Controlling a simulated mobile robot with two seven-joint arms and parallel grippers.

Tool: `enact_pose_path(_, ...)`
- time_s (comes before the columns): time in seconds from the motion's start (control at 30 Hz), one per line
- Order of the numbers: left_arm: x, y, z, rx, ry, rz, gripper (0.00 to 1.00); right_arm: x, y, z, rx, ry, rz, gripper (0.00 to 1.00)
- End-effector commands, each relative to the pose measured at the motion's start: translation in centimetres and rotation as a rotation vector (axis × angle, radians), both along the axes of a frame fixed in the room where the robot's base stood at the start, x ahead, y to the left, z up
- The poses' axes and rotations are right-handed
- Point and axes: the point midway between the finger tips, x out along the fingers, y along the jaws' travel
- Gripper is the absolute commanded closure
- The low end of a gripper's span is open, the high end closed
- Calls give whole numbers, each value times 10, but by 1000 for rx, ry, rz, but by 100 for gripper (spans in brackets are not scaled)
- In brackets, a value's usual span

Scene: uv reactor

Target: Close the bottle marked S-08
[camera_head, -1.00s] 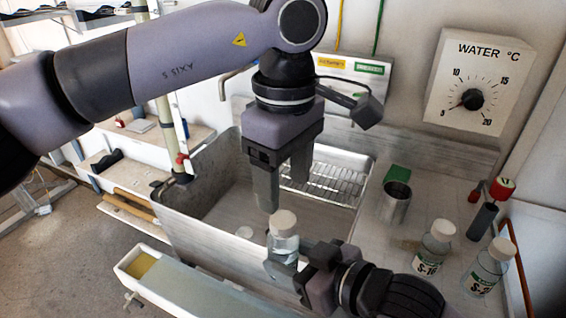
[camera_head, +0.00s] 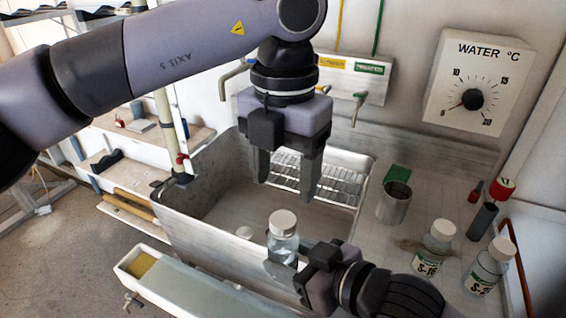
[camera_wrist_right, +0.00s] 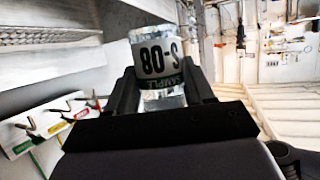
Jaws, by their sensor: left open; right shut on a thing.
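The bottle marked S-08 (camera_head: 284,249) is clear glass and stands upright in my right gripper, over the front edge of the sink. Its label reads upside down in the right wrist view (camera_wrist_right: 156,57). A white cap (camera_head: 283,221) sits on its top in the head view; I cannot tell how tight it is. The cap is not visible in the wrist view. My right gripper (camera_head: 298,268) is shut on the bottle, also in the wrist view (camera_wrist_right: 163,88). My left gripper (camera_head: 288,184) points down, open and empty, above and behind the cap, apart from it.
The metal sink (camera_head: 190,222) with a wire rack (camera_head: 285,172) lies behind. On the right counter stand a metal cup (camera_head: 394,203), an S-16 bottle (camera_head: 432,252) and another capped bottle (camera_head: 486,270).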

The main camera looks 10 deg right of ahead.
Motion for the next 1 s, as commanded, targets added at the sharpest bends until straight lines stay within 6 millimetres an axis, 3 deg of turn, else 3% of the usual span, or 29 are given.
enact_pose_path(0.7, 0, 1, 8, 5, -4, 1188, 36, 0, 0, 1, 1, -2, 0, 100)
enact_pose_path(1.0, -1, 1, 10, 7, -5, 1582, 36, 0, 0, 1, 1, -2, 0, 100)
